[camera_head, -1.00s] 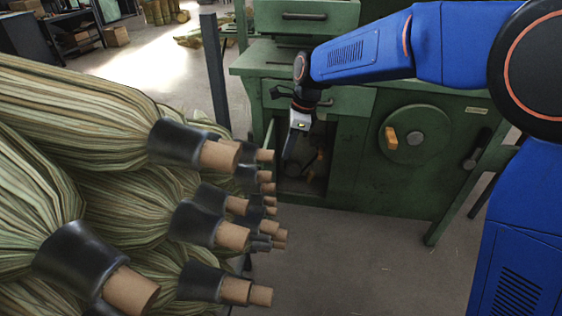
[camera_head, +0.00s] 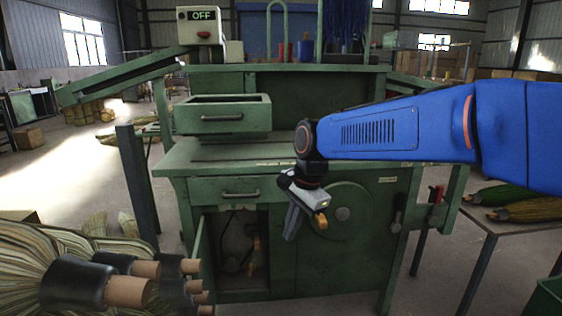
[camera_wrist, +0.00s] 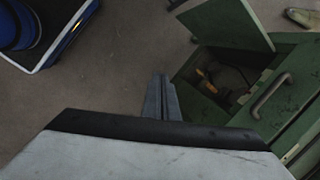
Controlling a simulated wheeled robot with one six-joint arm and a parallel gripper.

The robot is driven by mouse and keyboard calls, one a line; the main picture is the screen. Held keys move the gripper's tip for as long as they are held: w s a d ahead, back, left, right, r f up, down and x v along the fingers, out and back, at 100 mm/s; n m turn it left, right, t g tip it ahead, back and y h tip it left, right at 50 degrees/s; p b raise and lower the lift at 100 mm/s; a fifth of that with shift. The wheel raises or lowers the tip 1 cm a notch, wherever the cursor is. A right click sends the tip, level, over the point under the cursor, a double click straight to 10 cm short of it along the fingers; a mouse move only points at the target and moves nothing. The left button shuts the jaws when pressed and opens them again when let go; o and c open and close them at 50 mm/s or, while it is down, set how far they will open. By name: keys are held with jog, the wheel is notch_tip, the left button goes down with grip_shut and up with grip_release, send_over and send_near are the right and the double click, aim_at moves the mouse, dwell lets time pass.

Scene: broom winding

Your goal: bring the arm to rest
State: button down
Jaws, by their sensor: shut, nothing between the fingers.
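My gripper (camera_head: 291,222) hangs below my blue arm in the head view, in front of the green winding machine. Its fingers point down and are together, with nothing between them. In the wrist view the closed fingers (camera_wrist: 162,97) point over the bare floor, beside the machine's open lower compartment.
The green machine (camera_head: 225,160) has a drawer (camera_head: 240,189) and an open lower compartment (camera_head: 238,245) with its door ajar. An "OFF" box (camera_head: 201,25) stands at upper left. Bundled brooms (camera_head: 60,270) fill the lower left. A side table (camera_head: 508,228) holds brooms at right.

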jog(key=s+d+n+t+h, duration=0.1)
jog(key=s+d+n, duration=0.1)
jog(key=s+d, duration=0.45)
jog(key=s+d+n+t, duration=0.1)
jog(key=s+d+n, duration=0.2)
jog(key=d, duration=0.6)
jog(key=s+d+f+n+t+h, duration=0.1)
jog(key=s+d+f+n, duration=0.4)
jog(key=s+d, duration=0.6)
jog(key=s+f, duration=0.1)
jog(key=s, duration=0.1)
jog(key=shift+s+d+t+h, duration=0.2)
jog(key=shift+s+t+h, duration=0.1)
jog(key=shift+s, duration=0.1)
jog(key=c, duration=2.5)
grip_release()
